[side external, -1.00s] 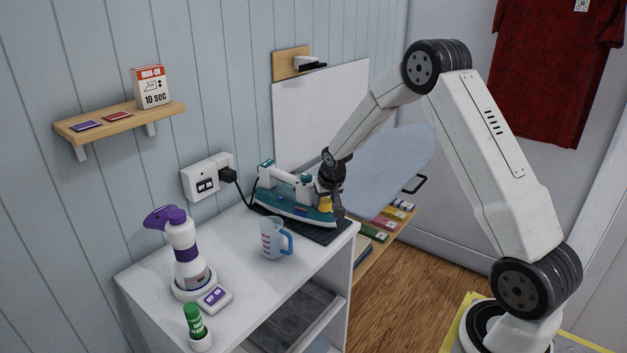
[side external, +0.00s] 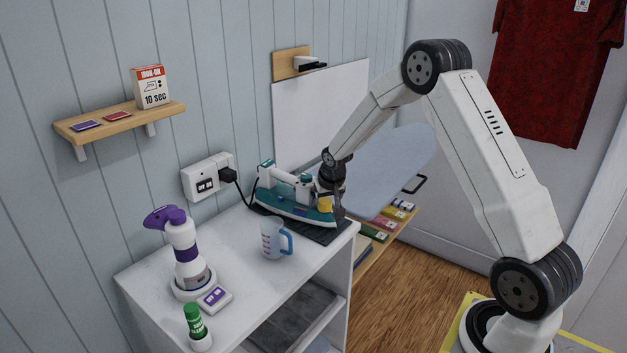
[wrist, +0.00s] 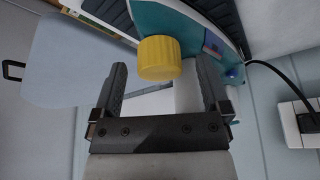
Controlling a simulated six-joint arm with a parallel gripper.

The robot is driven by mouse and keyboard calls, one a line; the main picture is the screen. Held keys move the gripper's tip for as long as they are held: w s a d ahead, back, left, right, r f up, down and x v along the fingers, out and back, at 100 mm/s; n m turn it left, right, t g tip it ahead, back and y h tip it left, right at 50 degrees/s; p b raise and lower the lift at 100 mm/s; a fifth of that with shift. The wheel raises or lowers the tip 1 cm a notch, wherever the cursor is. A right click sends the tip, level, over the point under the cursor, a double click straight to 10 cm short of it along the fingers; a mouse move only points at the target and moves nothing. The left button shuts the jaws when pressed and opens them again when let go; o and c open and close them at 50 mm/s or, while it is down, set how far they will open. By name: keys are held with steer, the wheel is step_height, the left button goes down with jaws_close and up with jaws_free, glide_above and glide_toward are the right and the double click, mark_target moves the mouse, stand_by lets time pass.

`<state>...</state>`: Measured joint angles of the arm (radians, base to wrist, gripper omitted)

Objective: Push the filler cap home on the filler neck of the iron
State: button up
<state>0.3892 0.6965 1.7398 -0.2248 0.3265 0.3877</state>
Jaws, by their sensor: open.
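The iron (side external: 283,205), teal and white, rests on a dark mat (side external: 330,236) on the white cabinet top. Its yellow filler cap (wrist: 159,58) shows in the wrist view against the teal body, ahead of and between my fingertips. The cap (side external: 325,205) also shows in the side view at the iron's right end, right under my gripper (side external: 333,208). In the wrist view my gripper (wrist: 160,85) is open, with one finger on either side of the cap's near edge. The filler neck is hidden behind the cap, so I cannot tell how far the cap is seated.
A measuring jug (side external: 272,238) stands close in front of the iron. A purple and white spray bottle (side external: 184,250) and a green-capped stick (side external: 195,325) stand further left. The iron's cord runs to a wall socket (side external: 207,177). The ironing board (side external: 390,165) lies behind my gripper.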

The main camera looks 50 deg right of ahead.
steer(key=v, duration=0.7)
steer(key=shift+r, duration=0.35)
steer(key=shift+s+a, duration=0.2)
steer(key=s+a+f+n+g+y, duration=0.1)
steer(key=s+a+n, duration=0.5)
steer(key=s+a, duration=1.2)
steer(key=shift+s+a+f+n+y, duration=0.25)
steer(key=shift+a+f+n+y, duration=0.1)
steer(key=shift+a+y, duration=0.45)
